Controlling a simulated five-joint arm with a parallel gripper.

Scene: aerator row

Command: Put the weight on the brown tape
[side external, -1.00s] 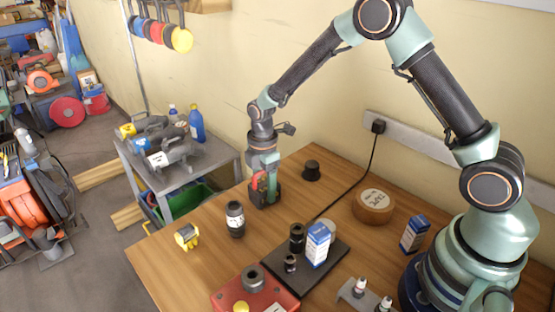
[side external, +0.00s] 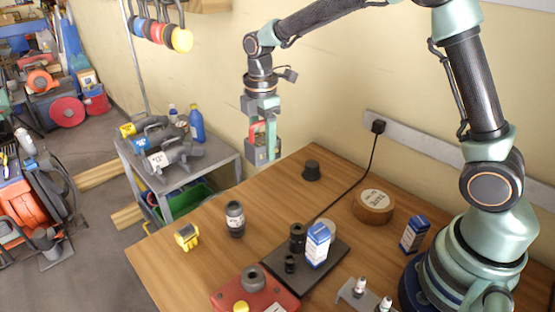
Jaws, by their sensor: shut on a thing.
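The brown tape (side external: 373,207) is a roll lying flat on the right part of the wooden table, with a pale label on top. My gripper (side external: 263,139) is above the table's far left edge, well to the left of the tape and higher. It is shut on a dark grey block with a red upper part, which I take to be the weight (side external: 262,154). The weight hangs clear of the table. Where the fingers meet it is too small to make out.
A black cable (side external: 345,190) crosses the table. A blue-and-white box (side external: 414,235) is right of the tape. A dark plate (side external: 330,262) with another box and black cylinders lies in front. A black jar (side external: 235,219) stands left.

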